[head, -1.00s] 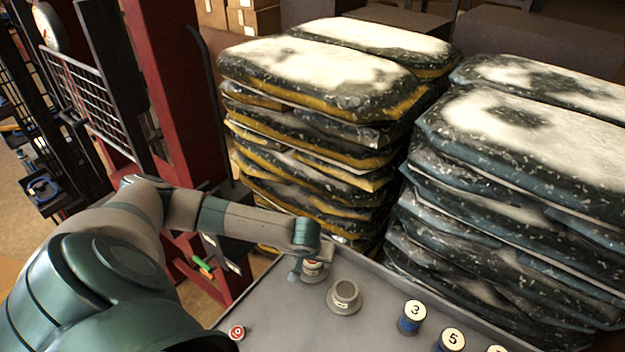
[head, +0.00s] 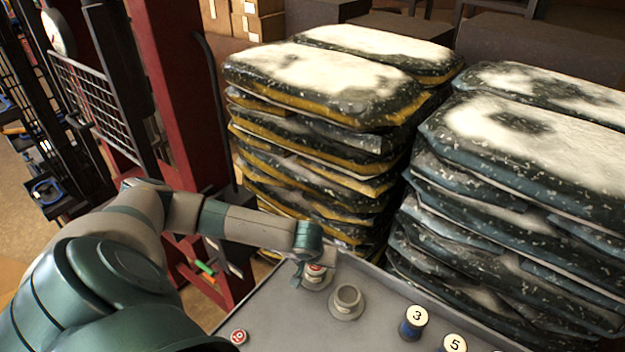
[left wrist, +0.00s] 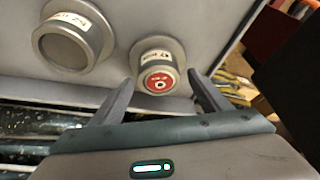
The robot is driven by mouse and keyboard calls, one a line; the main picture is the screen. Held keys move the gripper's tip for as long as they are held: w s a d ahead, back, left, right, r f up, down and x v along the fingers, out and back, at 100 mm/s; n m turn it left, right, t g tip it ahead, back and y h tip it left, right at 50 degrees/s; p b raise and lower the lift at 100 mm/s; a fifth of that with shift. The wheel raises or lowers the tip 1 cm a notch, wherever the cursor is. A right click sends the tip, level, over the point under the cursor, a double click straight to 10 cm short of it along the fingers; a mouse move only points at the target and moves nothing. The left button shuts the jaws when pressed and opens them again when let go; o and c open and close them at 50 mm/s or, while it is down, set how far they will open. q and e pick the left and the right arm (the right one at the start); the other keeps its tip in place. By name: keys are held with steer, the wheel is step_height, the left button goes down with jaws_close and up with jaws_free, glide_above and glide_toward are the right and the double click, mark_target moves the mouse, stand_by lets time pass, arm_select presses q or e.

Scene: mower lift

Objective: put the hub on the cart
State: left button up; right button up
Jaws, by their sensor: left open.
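Two grey flanged round pieces stand on a grey flat top. One is an open cup-like piece (head: 347,302), which also shows in the left wrist view (left wrist: 74,40) with a label too small to read. The other (head: 316,276) has a red round face in its middle and a small label; it also shows in the left wrist view (left wrist: 159,66). I cannot tell from the labels which is the hub. My left gripper (left wrist: 160,88) is open, its fingers to either side of the red-faced piece, with gaps on both sides. In the head view the gripper (head: 304,268) partly hides that piece.
The grey top (head: 285,318) also carries a red-topped disc (head: 239,337) and blue spools marked 3 (head: 414,322) and 5 (head: 453,344). Stacked bags (head: 320,130) (head: 530,180) rise behind its far edge. A red frame (head: 175,90) stands at left.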

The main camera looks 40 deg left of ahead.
arm_select(q)
steer(key=v, duration=1)
steer(key=shift+s+r, duration=0.25)
steer(key=shift+r, duration=0.05)
steer(key=shift+w, duration=0.1)
